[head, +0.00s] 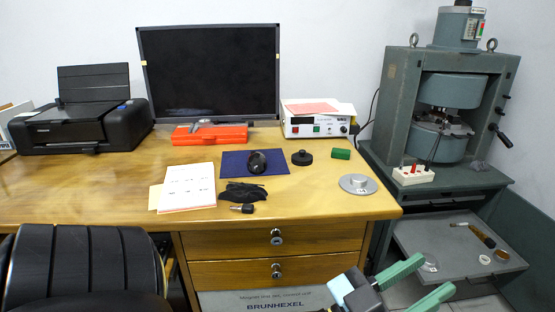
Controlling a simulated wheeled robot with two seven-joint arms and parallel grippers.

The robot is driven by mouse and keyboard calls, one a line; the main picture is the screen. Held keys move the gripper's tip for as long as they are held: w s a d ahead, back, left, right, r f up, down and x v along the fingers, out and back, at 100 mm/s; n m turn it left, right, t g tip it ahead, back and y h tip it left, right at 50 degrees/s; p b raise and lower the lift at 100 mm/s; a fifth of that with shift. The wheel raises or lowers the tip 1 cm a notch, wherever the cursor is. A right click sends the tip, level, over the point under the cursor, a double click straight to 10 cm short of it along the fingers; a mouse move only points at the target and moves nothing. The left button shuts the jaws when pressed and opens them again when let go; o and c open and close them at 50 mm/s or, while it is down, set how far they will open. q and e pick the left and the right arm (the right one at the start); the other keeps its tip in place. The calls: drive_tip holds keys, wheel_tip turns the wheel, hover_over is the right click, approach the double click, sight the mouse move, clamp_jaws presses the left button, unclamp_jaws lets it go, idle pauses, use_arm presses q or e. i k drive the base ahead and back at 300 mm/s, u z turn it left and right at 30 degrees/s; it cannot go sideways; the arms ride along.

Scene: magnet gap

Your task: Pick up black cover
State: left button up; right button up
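A small round black cover (302,158) with a raised knob lies on the wooden desk, right of the blue mat (233,165). A crumpled black cloth-like piece (243,192) lies in front of the mat; I cannot tell for certain which black piece the task names. My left gripper (437,273) shows at the bottom right, in front of the desk and below its top. Its two green fingers are spread apart with nothing between them. It is well apart from both black pieces. My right gripper is not in view.
A monitor (209,72) stands behind. The grey magnet machine (447,90) stands right of the desk.

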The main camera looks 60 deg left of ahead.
sight(303, 158)
drive_tip(key=u, duration=0.9)
drive_tip(key=i, duration=0.3)
drive_tip(key=u, duration=0.05)
